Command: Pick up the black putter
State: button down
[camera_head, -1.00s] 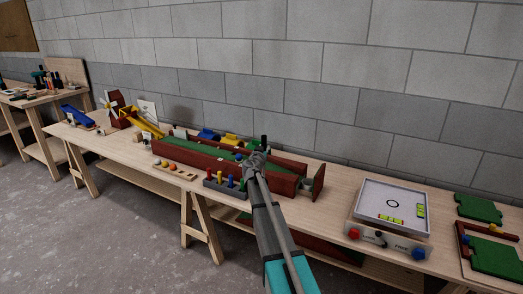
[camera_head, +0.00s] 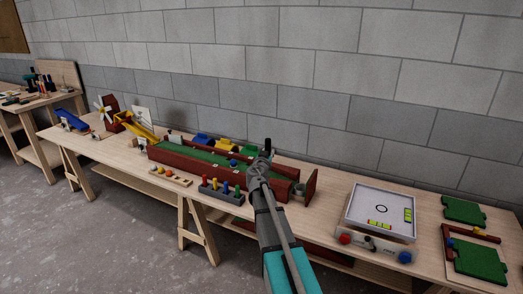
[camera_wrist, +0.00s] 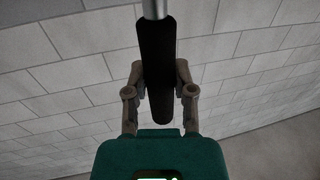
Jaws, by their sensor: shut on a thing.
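My gripper (camera_wrist: 158,85) is shut on the black putter (camera_wrist: 156,45), one finger on each side of its thick black grip. A bit of its metal shaft shows at the top of the wrist view, with only grey wall behind. In the head view my gripper (camera_head: 260,163) appears in front of the right part of the long red-brown trough with a green bed (camera_head: 185,157). A small dark end of the putter (camera_head: 267,145) sticks up above the gripper there. The putter's head is out of the wrist view, and my arm hides part of the trough.
A grey rack of coloured pegs (camera_head: 222,192) stands just left of my arm. A white tilting tray box (camera_head: 381,208) and green puzzle-like pieces (camera_head: 478,262) lie to the right. Yellow and blue pieces (camera_head: 222,145) sit behind the trough. A block wall rises behind the bench.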

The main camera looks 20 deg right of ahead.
jog(key=shift+s+r+p, duration=0.25)
jog(key=shift+s+r, duration=0.1)
jog(key=shift+s, duration=0.45)
jog(key=shift+s+r+p, duration=0.2)
jog(key=shift+s+r, duration=0.15)
jog(key=shift+s, duration=0.4)
